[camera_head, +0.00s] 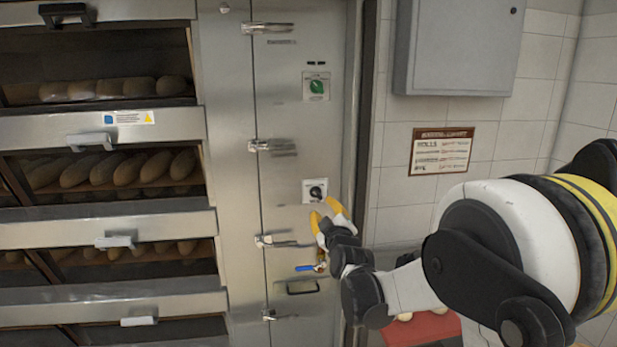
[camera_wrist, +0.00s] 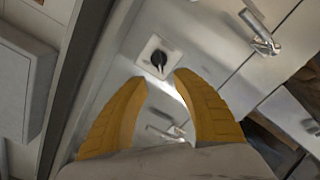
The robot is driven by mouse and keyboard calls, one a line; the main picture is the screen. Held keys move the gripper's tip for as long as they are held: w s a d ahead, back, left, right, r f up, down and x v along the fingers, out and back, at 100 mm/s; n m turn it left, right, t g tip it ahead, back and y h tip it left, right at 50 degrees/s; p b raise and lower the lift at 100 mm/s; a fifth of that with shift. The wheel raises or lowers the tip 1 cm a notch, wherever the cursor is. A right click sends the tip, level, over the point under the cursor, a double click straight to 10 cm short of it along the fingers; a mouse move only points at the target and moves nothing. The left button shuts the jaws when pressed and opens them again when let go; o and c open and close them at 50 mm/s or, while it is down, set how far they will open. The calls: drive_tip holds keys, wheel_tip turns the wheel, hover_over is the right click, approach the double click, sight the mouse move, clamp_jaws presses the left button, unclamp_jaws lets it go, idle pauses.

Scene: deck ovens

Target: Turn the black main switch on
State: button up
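The black main switch (camera_head: 317,191) is a rotary knob on a small white plate, on the tall steel panel right of the ovens. In the wrist view the black knob (camera_wrist: 158,59) sits on its plate just beyond my fingertips, roughly between them. My gripper (camera_head: 325,212) has yellow fingers spread apart, just below the switch plate in the head view. In the wrist view my gripper (camera_wrist: 160,78) is open with nothing between its fingers. No contact with the knob shows. The marks on the plate are too small to read.
A green rotary switch (camera_head: 316,87) is higher on the same panel. A blue-handled valve (camera_head: 306,268) and a dark pull handle (camera_head: 302,287) are below. Latches (camera_head: 270,146) line the panel's left edge. A grey wall box (camera_head: 457,47) and a sign (camera_head: 442,150) are at right.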

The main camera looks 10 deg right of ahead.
sight(316, 194)
drive_tip(key=w, duration=1)
drive_tip(key=shift+w+r, duration=0.1)
drive_tip(key=shift+w, duration=0.05)
clamp_jaws()
